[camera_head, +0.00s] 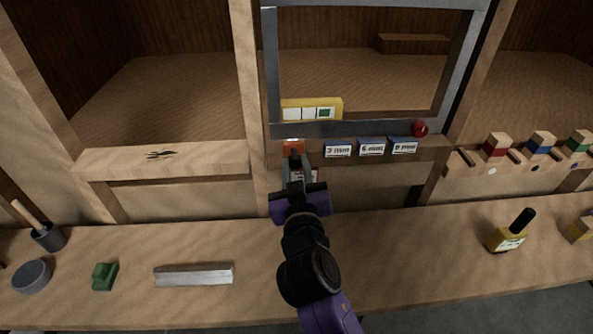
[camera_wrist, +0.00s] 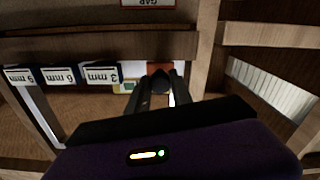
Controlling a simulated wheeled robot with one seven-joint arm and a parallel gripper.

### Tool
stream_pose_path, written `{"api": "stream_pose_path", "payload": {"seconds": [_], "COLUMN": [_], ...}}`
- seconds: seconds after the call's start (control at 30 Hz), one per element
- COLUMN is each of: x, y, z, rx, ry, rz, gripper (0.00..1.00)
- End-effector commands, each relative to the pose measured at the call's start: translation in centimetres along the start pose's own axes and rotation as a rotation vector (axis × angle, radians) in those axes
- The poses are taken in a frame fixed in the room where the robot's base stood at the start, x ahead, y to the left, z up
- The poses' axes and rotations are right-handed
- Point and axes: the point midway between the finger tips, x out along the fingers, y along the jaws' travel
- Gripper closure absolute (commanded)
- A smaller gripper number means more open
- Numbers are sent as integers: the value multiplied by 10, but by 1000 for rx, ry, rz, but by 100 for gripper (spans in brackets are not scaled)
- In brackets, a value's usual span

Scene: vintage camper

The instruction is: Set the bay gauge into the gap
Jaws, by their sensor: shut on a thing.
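My gripper (camera_head: 293,162) reaches up from below to the wooden rail under the grey frame. It is shut on an orange block (camera_head: 293,145), which I take to be the bay gauge. The block sits at the left end of a row of labelled blue blocks. In the wrist view my gripper's dark fingers (camera_wrist: 158,82) close on the orange block (camera_wrist: 160,68). A red-edged label reading GAP (camera_wrist: 148,3) shows at the top there; in the head view my gripper partly covers it. The gap itself is hidden. I cannot tell how deep the block sits.
Blue blocks marked 3 mm (camera_head: 338,150), 6 mm (camera_head: 371,148) and 9 mm (camera_head: 403,147) stand to the right. The grey frame (camera_head: 355,129) with a red knob (camera_head: 420,129) is just above. A grey bar (camera_head: 193,275) and yellow bottle (camera_head: 508,237) rest on the counter.

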Motion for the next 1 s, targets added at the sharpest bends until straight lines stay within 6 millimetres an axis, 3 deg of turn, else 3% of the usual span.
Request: {"api": "stream_pose_path", "payload": {"seconds": [0.2, 0.53, 0.57, 0.67, 1.0], "x": [30, 34, 34, 34, 32], "y": [-1, 0, 0, 0, 0], "z": [1, -1, -1, -1, 0], "rx": [0, 1, 1, 1, 0], "ry": [2, 1, 1, 1, 1], "rz": [-1, -1, -1, -1, 0], "gripper": [100, 100, 72, 52, 52]}}
